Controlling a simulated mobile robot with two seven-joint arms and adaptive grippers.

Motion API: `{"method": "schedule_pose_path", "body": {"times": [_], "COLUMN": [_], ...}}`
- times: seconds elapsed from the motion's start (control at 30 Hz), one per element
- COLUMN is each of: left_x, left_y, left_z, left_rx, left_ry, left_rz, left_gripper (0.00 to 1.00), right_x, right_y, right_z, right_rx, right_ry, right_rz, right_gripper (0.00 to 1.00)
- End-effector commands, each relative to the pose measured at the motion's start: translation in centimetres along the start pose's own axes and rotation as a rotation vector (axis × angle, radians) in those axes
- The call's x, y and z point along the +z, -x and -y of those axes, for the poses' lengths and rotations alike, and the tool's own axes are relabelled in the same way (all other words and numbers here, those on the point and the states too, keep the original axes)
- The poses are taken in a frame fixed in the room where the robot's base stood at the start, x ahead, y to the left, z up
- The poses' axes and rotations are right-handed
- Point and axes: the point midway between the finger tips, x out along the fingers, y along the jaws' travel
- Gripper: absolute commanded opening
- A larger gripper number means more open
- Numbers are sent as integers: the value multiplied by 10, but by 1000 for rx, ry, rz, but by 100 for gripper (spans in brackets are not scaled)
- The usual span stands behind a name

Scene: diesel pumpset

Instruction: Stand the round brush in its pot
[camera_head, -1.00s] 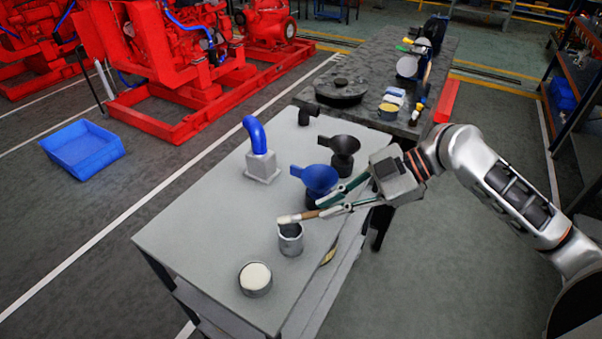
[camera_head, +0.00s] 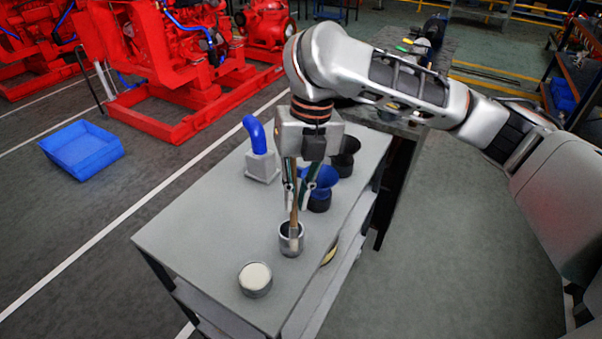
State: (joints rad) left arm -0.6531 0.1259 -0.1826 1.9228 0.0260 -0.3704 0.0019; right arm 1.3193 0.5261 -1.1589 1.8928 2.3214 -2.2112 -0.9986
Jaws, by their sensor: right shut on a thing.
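The round brush (camera_head: 295,215) hangs nearly upright, bristles down, in my right gripper (camera_head: 296,202). The gripper points down, with its fingers on either side of the wooden handle. The small grey pot (camera_head: 284,247) stands on the grey table near its right edge, directly below the gripper. The pale bristle end overlaps the pot's mouth and front wall in the picture. I cannot tell whether the tip is inside the pot or just in front of it. My left gripper is not in view.
A round tin with a cream top (camera_head: 255,277) stands in front of the pot. A blue funnel (camera_head: 322,180) and a dark one (camera_head: 345,160) stand close behind the gripper. A blue bent pipe on a block (camera_head: 262,165) is further left. The table's left part (camera_head: 200,230) is clear.

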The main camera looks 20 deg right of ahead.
Motion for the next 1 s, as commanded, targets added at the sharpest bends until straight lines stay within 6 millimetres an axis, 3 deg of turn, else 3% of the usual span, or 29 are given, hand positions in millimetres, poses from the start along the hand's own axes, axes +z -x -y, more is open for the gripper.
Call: {"method": "schedule_pose_path", "body": {"times": [0.2,0.5,0.7,1.0], "left_x": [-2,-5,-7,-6], "left_y": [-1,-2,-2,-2], "left_z": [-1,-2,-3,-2], "left_rx": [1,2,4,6], "left_ry": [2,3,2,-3], "left_rz": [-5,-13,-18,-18], "left_gripper": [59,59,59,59], "right_x": [1,11,19,22], "right_y": [6,18,28,34], "right_z": [-4,1,7,10], "right_rx": [-30,44,103,133], "right_ry": [392,845,1018,1097], "right_rz": [167,369,442,470], "right_gripper": [0,0,0,0]}}
